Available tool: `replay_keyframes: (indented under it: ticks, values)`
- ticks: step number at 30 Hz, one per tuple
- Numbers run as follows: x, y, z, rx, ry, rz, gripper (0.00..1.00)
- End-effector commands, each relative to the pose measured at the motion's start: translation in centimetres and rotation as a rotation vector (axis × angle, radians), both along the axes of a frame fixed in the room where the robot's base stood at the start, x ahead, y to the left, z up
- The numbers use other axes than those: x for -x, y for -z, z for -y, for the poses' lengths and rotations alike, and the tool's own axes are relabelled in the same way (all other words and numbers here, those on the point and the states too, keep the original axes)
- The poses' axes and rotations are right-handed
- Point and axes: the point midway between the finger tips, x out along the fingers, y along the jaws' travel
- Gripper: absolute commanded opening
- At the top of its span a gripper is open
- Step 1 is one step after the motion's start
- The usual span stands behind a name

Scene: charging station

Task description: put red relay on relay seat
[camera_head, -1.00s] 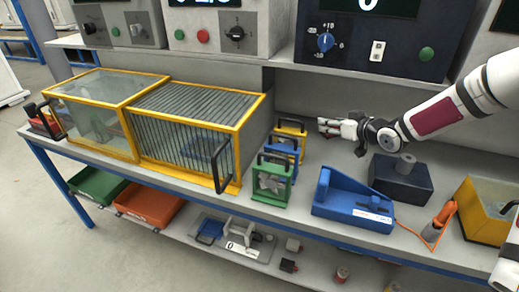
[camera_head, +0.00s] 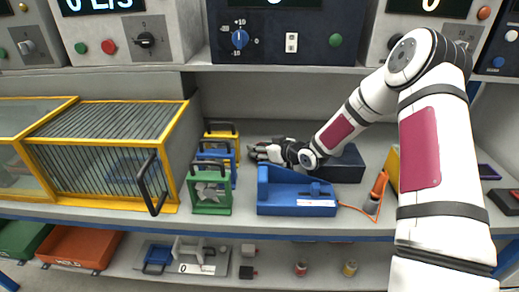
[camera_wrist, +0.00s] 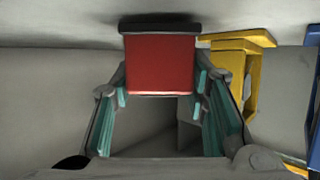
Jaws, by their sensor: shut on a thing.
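The red relay (camera_wrist: 160,64) is a red block with a dark top edge, between my fingertips in the wrist view. My gripper (camera_head: 256,152) is shut on it, with teal finger pads at its sides (camera_wrist: 160,88). In the head view my gripper is low over the back of the bench, right of the yellow frame, and the relay cannot be made out there. I cannot tell for certain which thing is the relay seat.
Yellow (camera_head: 221,133), blue (camera_head: 216,152) and green (camera_head: 211,190) handled frames stand left of my gripper. The instrument shelf (camera_head: 300,72) overhangs the bench.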

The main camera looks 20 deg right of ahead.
Motion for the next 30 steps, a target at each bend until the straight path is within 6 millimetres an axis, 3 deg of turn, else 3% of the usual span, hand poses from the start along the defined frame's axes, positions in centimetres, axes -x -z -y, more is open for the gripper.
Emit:
replay_keyframes:
  ticks: [12,13,15,27,30]
  values:
    - [-0.05,0.69,-0.05,0.0,-0.001,0.001,0.12]
    - [-0.03,0.67,-0.04,0.0,0.0,0.001,0.46]
    - [-0.02,0.62,-0.05,0.0,0.0,0.001,0.61]
    - [0.01,0.11,-0.03,0.0,0.0,0.002,0.61]
    - [0.94,-0.28,0.52,0.002,0.0,0.001,0.61]
